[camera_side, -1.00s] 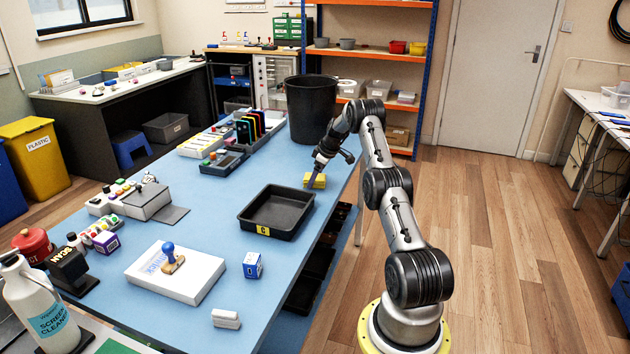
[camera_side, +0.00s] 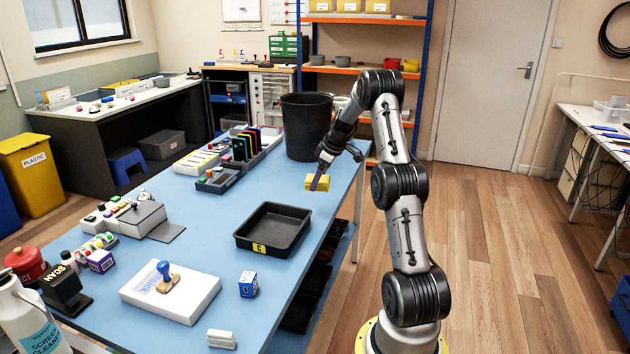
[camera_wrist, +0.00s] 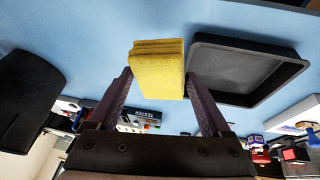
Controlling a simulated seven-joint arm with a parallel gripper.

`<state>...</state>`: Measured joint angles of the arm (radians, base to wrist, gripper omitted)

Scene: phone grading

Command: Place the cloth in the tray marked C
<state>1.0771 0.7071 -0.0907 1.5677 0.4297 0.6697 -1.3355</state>
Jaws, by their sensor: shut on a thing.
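The cloth (camera_side: 318,183) is a folded yellow stack near the table's right edge, beyond the black tray in the side view. My gripper (camera_side: 320,179) is shut on it from above. In the wrist view the yellow cloth (camera_wrist: 157,70) sits between the two fingers (camera_wrist: 158,88). It seems a little above the table, but the gap is hard to judge. The tray marked C (camera_side: 273,229) is black, shallow and empty, with a yellow C label on its near wall. In the wrist view the tray (camera_wrist: 204,92) lies to the right of the cloth, apart from it.
A tall black bin (camera_side: 306,126) stands behind the cloth. A phone rack (camera_side: 246,146) is to the left. A white box with a blue-handled stamp (camera_side: 166,278) and a small blue-and-white box (camera_side: 248,284) lie in front of the tray. Blue table around the tray is clear.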

